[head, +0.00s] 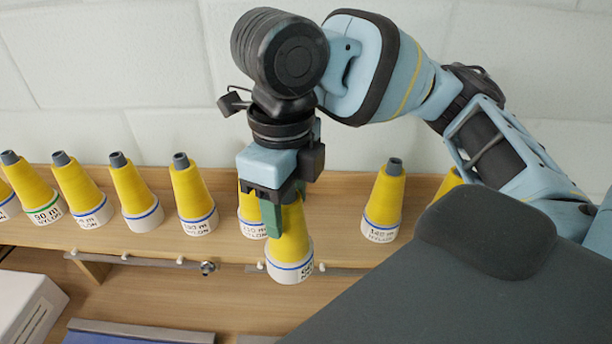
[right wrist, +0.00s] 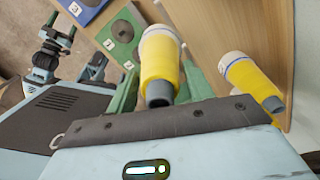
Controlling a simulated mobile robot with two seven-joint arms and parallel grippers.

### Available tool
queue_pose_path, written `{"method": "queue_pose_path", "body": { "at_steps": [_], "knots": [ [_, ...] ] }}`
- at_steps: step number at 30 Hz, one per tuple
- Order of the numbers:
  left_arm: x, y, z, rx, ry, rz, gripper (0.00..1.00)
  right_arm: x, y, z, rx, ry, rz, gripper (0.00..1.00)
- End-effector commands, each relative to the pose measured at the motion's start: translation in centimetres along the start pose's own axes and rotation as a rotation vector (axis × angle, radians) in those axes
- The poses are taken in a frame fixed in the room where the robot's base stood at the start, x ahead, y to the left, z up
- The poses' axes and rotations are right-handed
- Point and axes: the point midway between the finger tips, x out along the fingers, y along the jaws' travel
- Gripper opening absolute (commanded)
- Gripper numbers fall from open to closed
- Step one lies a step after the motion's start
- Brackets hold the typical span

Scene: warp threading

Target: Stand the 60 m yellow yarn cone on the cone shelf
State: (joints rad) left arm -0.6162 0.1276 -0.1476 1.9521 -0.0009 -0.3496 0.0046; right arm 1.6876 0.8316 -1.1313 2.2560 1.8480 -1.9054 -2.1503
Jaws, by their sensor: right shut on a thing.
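My right gripper (head: 284,212) is shut on a yellow yarn cone (head: 290,248) with a white base and a blue ring. It grips the cone by its upper part, and the cone hangs nearly upright, base down. The label on its base is turned partly away, so I cannot read the length. In the right wrist view the held cone (right wrist: 160,65) shows between the green fingers, its grey tip toward the camera. The wooden cone shelf (head: 338,212) runs behind the held cone, which appears in front of its front edge.
Several similar cones stand in a row on the shelf. One (head: 252,215) is partly hidden behind my gripper; another (head: 385,205) stands to its right, with bare shelf between. A rail with small pegs (head: 150,259) runs below the shelf edge. A blue panel (head: 135,334) lies lower left.

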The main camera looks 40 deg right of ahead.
Motion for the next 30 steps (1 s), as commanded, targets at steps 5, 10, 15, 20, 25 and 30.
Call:
{"method": "queue_pose_path", "body": {
  "at_steps": [5,10,15,20,25,30],
  "knots": [
    [0.0,0.0,0.0,0.000,0.000,0.000,0.73,0.4,-4.4,0.1,0.011,0.001,0.000,0.35],
    [0.0,0.0,0.0,0.000,0.000,0.000,0.73,0.7,-8.3,0.2,0.010,-0.001,0.000,0.35],
    [0.0,0.0,0.1,0.000,-0.002,0.000,0.73,1.0,-11.5,0.3,0.007,0.000,0.000,0.35],
    [0.0,0.0,0.2,0.000,-0.003,0.000,0.73,1.2,-12.9,0.4,0.003,0.000,0.000,0.35],
    [0.0,0.0,0.1,0.000,-0.003,0.000,0.73,1.2,-13.1,0.4,0.000,0.000,0.000,0.35],
    [0.0,0.0,0.0,0.000,0.001,0.000,0.73,3.0,-13.1,0.3,0.001,0.000,-0.001,0.35]
  ]
}}
